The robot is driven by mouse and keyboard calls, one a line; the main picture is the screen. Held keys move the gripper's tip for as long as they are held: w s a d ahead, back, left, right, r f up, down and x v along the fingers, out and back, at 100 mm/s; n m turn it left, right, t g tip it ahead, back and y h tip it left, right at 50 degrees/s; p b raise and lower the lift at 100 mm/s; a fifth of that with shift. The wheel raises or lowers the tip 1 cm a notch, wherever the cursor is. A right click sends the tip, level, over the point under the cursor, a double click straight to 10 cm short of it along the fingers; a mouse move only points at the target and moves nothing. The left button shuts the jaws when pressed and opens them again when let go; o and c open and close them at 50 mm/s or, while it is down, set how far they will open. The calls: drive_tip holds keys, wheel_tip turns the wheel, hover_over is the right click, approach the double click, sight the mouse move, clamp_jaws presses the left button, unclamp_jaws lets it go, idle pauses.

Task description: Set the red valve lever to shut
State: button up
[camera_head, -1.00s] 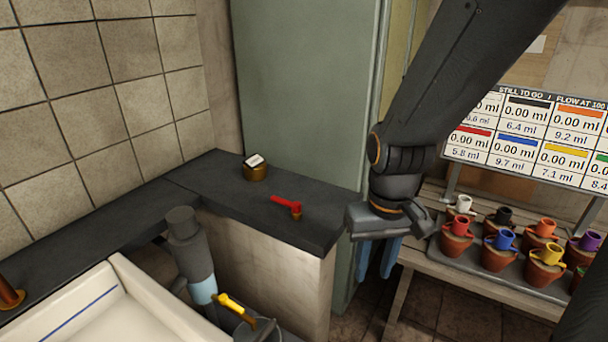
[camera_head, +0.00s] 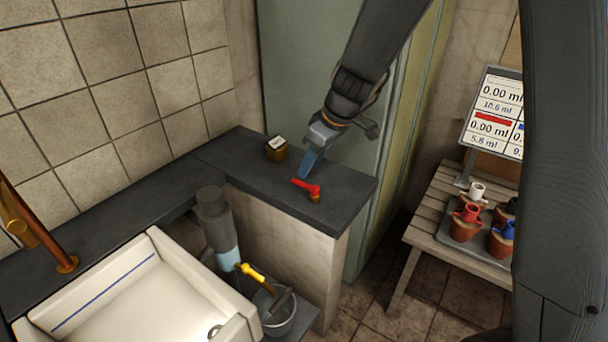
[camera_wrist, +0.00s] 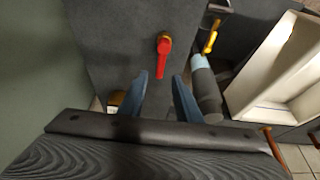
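The red lever (camera_head: 304,185) lies flat on top of the dark ledge (camera_head: 245,180), joined at its near right end to a small brass fitting (camera_head: 315,197). In the wrist view the red lever (camera_wrist: 163,62) points from its brass end down toward my gripper. My gripper (camera_head: 309,168) is just behind the lever in the head view, its blue fingers pointing down. In the wrist view my gripper (camera_wrist: 160,76) is open, with the lever's free end in line with the gap between the fingertips. I cannot tell whether they touch it.
A brass jar (camera_head: 276,153) with a white label stands on the ledge, left of my gripper. A bench (camera_head: 440,215) with pots stands right.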

sight(301, 182)
drive_tip(key=shift+p+x, duration=0.4)
drive_tip(key=shift+x, duration=2.55)
drive_tip(key=shift+c, duration=0.5)
clamp_jaws()
